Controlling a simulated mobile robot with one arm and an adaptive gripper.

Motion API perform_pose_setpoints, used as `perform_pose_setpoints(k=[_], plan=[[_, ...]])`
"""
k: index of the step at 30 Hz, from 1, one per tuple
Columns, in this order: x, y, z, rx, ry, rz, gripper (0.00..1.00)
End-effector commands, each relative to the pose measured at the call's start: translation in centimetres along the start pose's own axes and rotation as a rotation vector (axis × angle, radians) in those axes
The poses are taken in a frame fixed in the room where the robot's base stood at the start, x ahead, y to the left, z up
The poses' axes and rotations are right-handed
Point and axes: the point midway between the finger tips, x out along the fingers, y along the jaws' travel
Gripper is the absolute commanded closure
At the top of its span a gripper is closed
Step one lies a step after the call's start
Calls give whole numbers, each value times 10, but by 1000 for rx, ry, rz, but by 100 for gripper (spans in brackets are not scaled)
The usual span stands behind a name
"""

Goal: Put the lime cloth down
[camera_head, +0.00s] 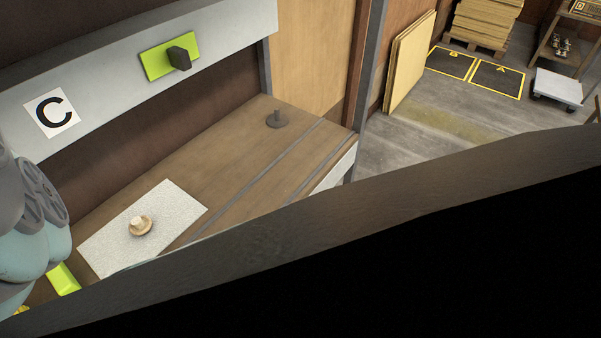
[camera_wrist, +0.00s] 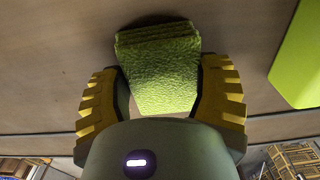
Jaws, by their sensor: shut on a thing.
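The lime cloth (camera_wrist: 160,75) is a folded, fuzzy green stack in the wrist view. My gripper (camera_wrist: 160,85) has its yellow ridged fingers on both sides of the cloth and is shut on it. A brown wooden surface lies behind the cloth, with a dark shadow around its upper edge; I cannot tell whether the cloth touches the surface. In the head view my arm is at the left edge, and the cloth cannot be made out there.
A flat lime panel (camera_wrist: 300,60) lies right of the cloth; a lime piece (camera_head: 63,279) shows beside my arm. The bench (camera_head: 225,165) holds a pale speckled mat (camera_head: 100,243) with a mushroom (camera_head: 139,225), and a grey knob (camera_head: 276,119). A dark edge blocks the lower right.

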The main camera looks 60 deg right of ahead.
Motion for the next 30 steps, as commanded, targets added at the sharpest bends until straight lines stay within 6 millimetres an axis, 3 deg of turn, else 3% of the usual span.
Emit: perform_pose_setpoints(k=[7, 8, 16, 30], plan=[[3, -1, 1, 1, -5, 0, 73], [3, -1, 1, 1, -5, 0, 28], [3, -1, 1, 2, -4, 0, 1], [5, 0, 0, 3, -1, 2, 1]])
